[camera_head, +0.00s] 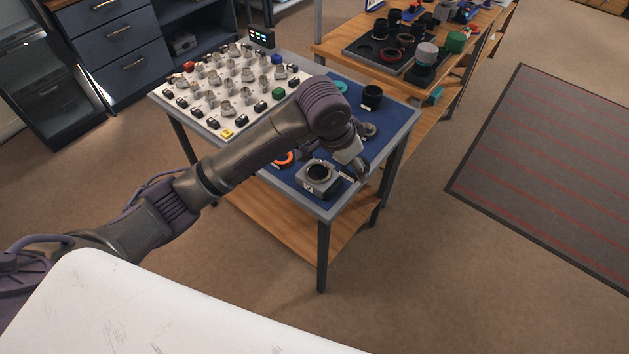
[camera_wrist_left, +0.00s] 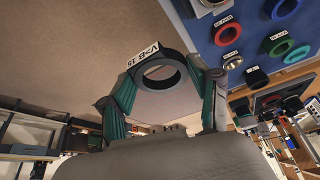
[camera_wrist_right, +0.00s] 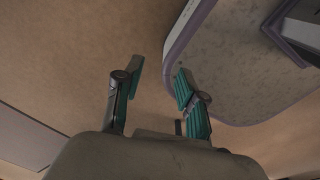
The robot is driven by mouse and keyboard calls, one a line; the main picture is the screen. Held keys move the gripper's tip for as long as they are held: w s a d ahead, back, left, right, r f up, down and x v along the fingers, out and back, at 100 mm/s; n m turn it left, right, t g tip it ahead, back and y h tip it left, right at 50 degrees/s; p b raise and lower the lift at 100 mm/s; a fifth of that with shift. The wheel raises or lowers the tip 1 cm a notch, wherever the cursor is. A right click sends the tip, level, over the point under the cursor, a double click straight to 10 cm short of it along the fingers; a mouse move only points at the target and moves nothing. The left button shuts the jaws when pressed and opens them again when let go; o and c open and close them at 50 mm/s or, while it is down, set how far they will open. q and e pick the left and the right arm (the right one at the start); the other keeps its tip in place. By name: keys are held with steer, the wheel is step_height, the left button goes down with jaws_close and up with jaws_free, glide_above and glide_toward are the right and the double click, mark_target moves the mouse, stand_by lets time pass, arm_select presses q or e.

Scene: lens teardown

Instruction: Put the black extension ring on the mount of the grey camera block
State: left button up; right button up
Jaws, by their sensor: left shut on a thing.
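My left gripper (camera_head: 357,160) is shut on the black extension ring (camera_wrist_left: 183,62) and holds it by its outer sides. In the left wrist view the ring has a white label and an open middle, with the two fingers on either side of it. The grey camera block (camera_head: 303,187) stands on the blue mat near the table's front corner, with its round mount facing up. The left gripper is just to the right of the block in the head view; the ring is hard to make out there. My right gripper (camera_wrist_right: 160,85) is open and empty, seen only in the right wrist view.
The blue mat (camera_head: 325,207) also holds an orange ring (camera_head: 284,158), a tall black ring (camera_head: 372,97) and a teal ring (camera_head: 341,85). A white board (camera_head: 178,98) with several small parts covers the table's left side. A wooden bench (camera_head: 335,47) stands behind.

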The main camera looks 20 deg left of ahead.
mark_target(318, 171)
arm_select(q)
steer(key=w+a+f, duration=0.1)
steer(key=a+f, duration=0.1)
steer(key=a, duration=0.1)
steer(key=w+a+f+p, duration=0.1)
steer(key=w+a+f, duration=0.1)
steer(key=a, duration=0.1)
steer(key=w+a+f, duration=0.2)
steer(key=a, duration=0.1)
steer(key=shift+a+f, duration=0.1)
steer(key=shift+a, duration=0.15)
steer(key=shift+w+a+f+p, duration=0.15)
steer(key=shift+a+f+p, duration=0.2)
steer(key=shift+f, duration=0.1)
step_height(318, 171, down, 3)
steer(key=shift+f+p, duration=0.15)
steer(key=shift+p, duration=0.2)
steer(key=shift+f, duration=0.2)
arm_select(e)
steer(key=w+r, duration=0.1)
steer(key=w+a+r, duration=0.1)
steer(key=shift+a+r, duration=0.25)
steer(key=shift+r, duration=0.05)
arm_select(q)
steer(key=shift+f, duration=0.2)
steer(key=o, duration=1.2)
arm_select(e)
steer(key=shift+a, duration=0.15)
